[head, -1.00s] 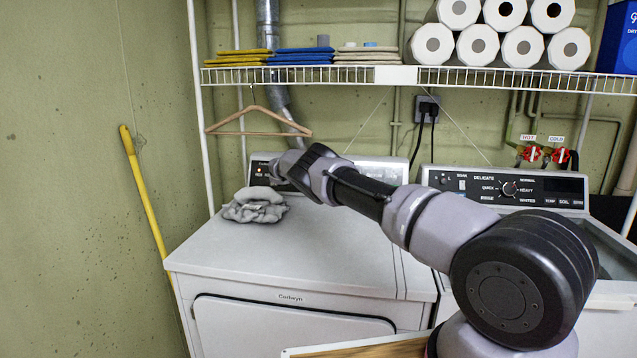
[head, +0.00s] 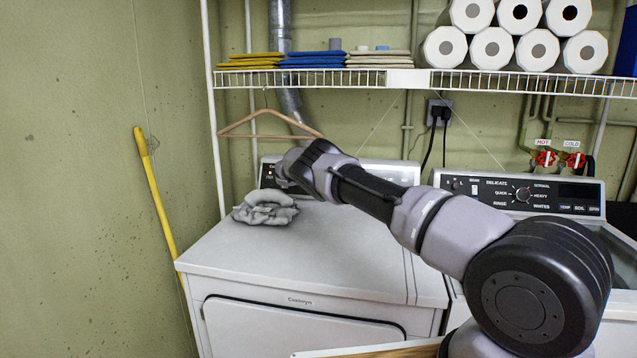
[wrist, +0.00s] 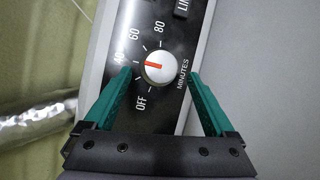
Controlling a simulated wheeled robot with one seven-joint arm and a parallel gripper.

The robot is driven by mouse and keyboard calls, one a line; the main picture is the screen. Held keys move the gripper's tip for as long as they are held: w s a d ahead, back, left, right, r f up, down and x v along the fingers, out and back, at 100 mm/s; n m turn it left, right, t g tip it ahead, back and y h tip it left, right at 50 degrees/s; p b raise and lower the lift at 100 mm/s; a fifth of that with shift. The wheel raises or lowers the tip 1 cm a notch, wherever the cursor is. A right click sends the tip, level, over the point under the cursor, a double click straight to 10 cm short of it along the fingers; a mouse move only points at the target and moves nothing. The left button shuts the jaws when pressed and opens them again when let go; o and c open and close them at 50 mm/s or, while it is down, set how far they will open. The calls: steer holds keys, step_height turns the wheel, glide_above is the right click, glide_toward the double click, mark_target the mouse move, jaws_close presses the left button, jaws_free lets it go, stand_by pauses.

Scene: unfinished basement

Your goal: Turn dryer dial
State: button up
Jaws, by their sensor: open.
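The dryer dial (wrist: 160,67) is a round white knob with a red pointer line, on a black panel marked OFF, 40, 60, 80 and MINUTES. In the wrist view the red line lies roughly across the picture, its numbered side near 40 to 60. My gripper (wrist: 158,80) is open, with one green finger on each side of the dial; I cannot tell whether either touches it. In the head view my gripper (head: 280,172) is at the left end of the panel of the white dryer (head: 300,255), and my arm hides the dial.
A grey cloth (head: 266,208) lies on the dryer top below my gripper. A wooden hanger (head: 268,128) hangs from the wire shelf (head: 400,79) above. The washer panel (head: 525,193) is at right. A silver duct (wrist: 40,112) runs beside the dryer panel.

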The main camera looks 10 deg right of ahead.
steer(key=v, duration=0.8)
steer(key=shift+s, duration=0.15)
steer(key=shift+a, duration=0.15)
